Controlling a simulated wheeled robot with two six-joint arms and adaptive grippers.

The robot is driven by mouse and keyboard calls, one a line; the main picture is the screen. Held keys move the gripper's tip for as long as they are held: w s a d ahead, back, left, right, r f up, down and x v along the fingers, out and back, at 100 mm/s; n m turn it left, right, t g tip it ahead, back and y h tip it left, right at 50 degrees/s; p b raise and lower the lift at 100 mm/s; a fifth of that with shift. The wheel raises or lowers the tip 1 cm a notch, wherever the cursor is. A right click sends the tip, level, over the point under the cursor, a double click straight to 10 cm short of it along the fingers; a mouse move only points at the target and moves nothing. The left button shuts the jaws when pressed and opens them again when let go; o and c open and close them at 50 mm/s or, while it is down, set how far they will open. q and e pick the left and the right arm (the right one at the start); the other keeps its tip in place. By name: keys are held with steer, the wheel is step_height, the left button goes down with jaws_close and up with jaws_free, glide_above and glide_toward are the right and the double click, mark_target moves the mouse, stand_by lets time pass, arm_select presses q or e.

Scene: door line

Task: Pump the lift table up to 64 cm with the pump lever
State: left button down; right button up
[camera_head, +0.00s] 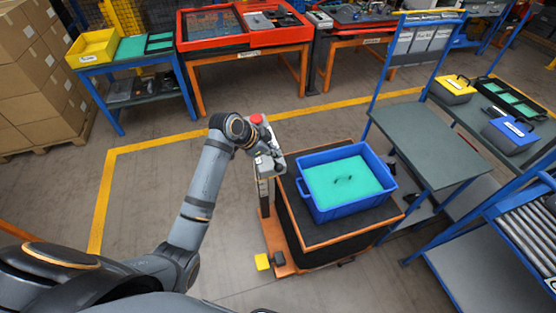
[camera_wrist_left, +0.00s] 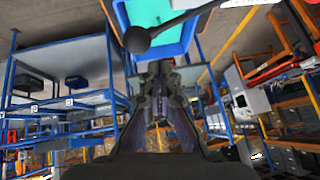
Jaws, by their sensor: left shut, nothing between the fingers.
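The lift table has a black top (camera_head: 290,197) and an orange base (camera_head: 272,231), with a blue tub (camera_head: 343,209) on it. My left gripper (camera_head: 272,165) is at the table's left side, beside the upright post (camera_head: 265,196) and the tub. It is shut and empty. In the left wrist view its fingers (camera_wrist_left: 161,75) point toward the tub. A dark rod with a ball end (camera_wrist_left: 137,40), looking like the pump lever, crosses the top there, apart from the fingertips. In the head view my wrist hides most of the lever area. No height reading is legible. My right gripper is not in view.
A yellow pedal (camera_head: 262,261) sits at the base's front left corner. A dark-topped blue bench (camera_head: 427,145) stands close on the right. A red-framed table (camera_head: 245,35) and a blue stand (camera_head: 140,73) are behind. Floor left of the lift is clear.

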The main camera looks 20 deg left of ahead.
arm_select(q)
steer(key=shift+r, duration=0.1)
steer(key=shift+w+a+r+p, duration=0.1)
steer(key=shift+w+r+p, duration=0.05)
steer(key=shift+r+p, duration=0.45)
steer(key=shift+w+a+r+p, duration=0.1)
steer(key=shift+w+r+p, duration=0.05)
steer(key=shift+r+p, duration=0.4)
steer(key=shift+w+a+r+p, duration=0.2)
steer(key=shift+r+p, duration=0.2)
steer(key=shift+r, duration=0.15)
steer(key=shift+w+a+r+p, duration=0.1)
steer(key=shift+w+r+p, duration=0.1)
steer(key=shift+r+p, duration=0.25)
